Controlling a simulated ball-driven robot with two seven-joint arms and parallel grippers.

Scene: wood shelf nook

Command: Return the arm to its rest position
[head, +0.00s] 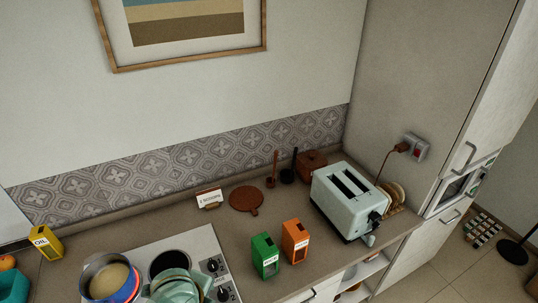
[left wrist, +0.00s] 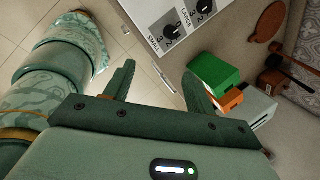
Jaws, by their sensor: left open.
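My left gripper (left wrist: 160,88) shows in the left wrist view with its two dark green fingers spread apart and nothing between them. Beyond the fingers are the pale tiled floor and the front edge of the stove. In the head view, part of my green left arm (head: 178,287) is at the bottom edge, in front of the stove; its fingers cannot be made out there. My right gripper is in neither view.
The stove (head: 205,246) holds a pot (head: 108,272). A green box (head: 265,254), an orange box (head: 295,240) and a toaster (head: 346,202) stand right of it on the counter (head: 222,222). A yellow oil box (head: 46,242) stands left.

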